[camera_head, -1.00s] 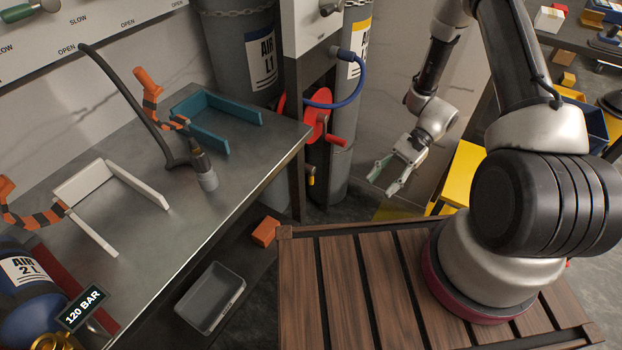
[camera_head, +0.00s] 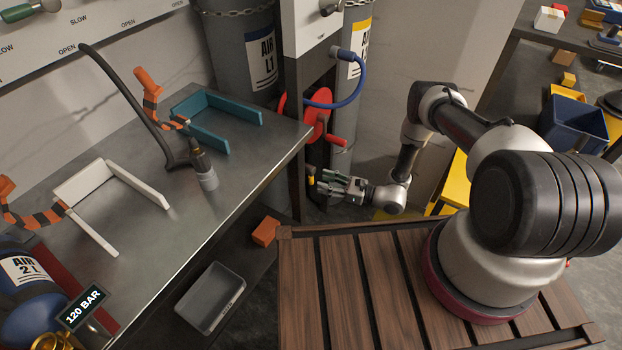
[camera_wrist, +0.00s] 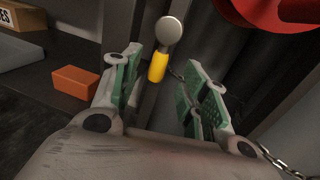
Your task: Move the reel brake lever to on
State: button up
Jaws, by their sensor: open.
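A short lever (camera_wrist: 158,67) with a yellow grip and a round grey end shows in the wrist view, beyond the gap between my fingers. I take it for the reel brake lever. Its yellow part shows small in the head view (camera_head: 311,180), on the post below the red reel (camera_head: 318,110). My gripper (camera_head: 322,181) is open, with green finger pads, and points left at the lever. The lever appears between the fingertips in the wrist view. I cannot tell whether they touch it. No on or off mark can be read.
The red reel, with a red handle (camera_head: 336,140), is just above my gripper. A steel bench (camera_head: 240,195) stands to the left, with an orange block (camera_head: 265,231) below its edge. A blue hose (camera_head: 350,90) hangs above. A yellow stand (camera_head: 455,185) is right of the forearm.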

aim_at(312, 178)
jog(key=x, duration=0.6)
grip_shut()
jog(key=shift+d+n, duration=0.1)
jog(key=shift+n, duration=0.2)
jog(key=n, duration=0.1)
jog(key=w+n+h, duration=0.1)
jog(key=n, duration=0.1)
jog(key=shift+w+d+r, duration=0.1)
jog(key=shift+d+r, duration=0.05)
jog(key=shift+d, duration=0.2)
jog(key=shift+w+d+r+n+h, duration=0.15)
jog(key=shift+w+r+n+h, duration=0.05)
jog(key=shift+n, duration=0.75)
jog(key=shift+w+d+r+n+h, duration=0.2)
jog(key=shift+w+n, duration=0.05)
jog(key=shift+n, duration=0.65)
jog(key=shift+w+d+r+n+h, duration=0.15)
jog(key=shift+w+r+n+h, duration=0.05)
jog(key=shift+n, duration=0.75)
grip_release()
